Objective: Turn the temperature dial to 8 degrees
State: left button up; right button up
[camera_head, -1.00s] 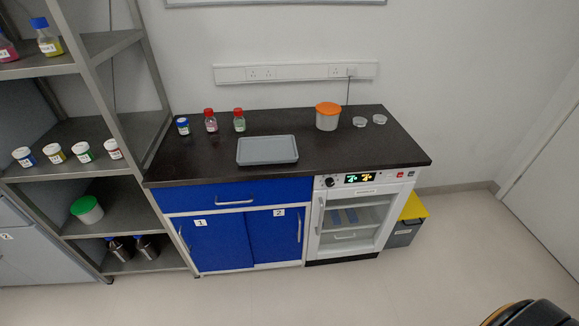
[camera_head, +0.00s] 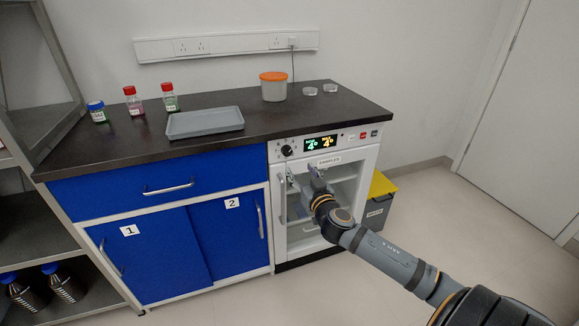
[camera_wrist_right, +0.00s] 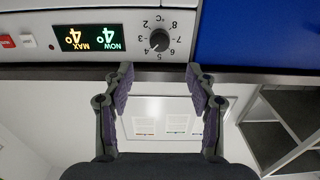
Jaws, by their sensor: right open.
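The temperature dial (camera_head: 287,150) is a small black knob on the white control panel at the top left of the cooler front. It also shows in the right wrist view as a black knob (camera_wrist_right: 159,40) ringed by the numbers 2 to 8. Its pointer seems to be near 4. The display (camera_head: 321,143) reads 4° for both MAX and NOW; it also shows in the wrist view (camera_wrist_right: 90,38). My right gripper (camera_head: 303,178) is open and empty in front of the cooler door, a little below the dial and apart from it. My left gripper is out of view.
The cooler's glass door (camera_head: 340,193) with its vertical handle (camera_head: 282,198) is just below the panel. The dark countertop (camera_head: 230,145) overhangs above it. Blue cabinets stand left, and a yellow-lidded bin (camera_head: 380,195) stands right.

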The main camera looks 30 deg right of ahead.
aim_at(288, 153)
jog(key=x, duration=0.9)
jog(key=shift+w+d, duration=0.15)
jog(key=shift+w, duration=0.1)
jog(key=shift+w+d, duration=0.1)
jog(key=shift+w, duration=0.35)
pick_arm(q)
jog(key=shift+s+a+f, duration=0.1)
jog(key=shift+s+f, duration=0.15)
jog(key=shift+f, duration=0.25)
pick_arm(e)
jog(key=c, duration=1.1)
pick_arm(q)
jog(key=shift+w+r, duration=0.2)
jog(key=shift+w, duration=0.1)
pick_arm(e)
jog(key=shift+c, duration=0.3)
pick_arm(q)
jog(key=shift+p, duration=0.3)
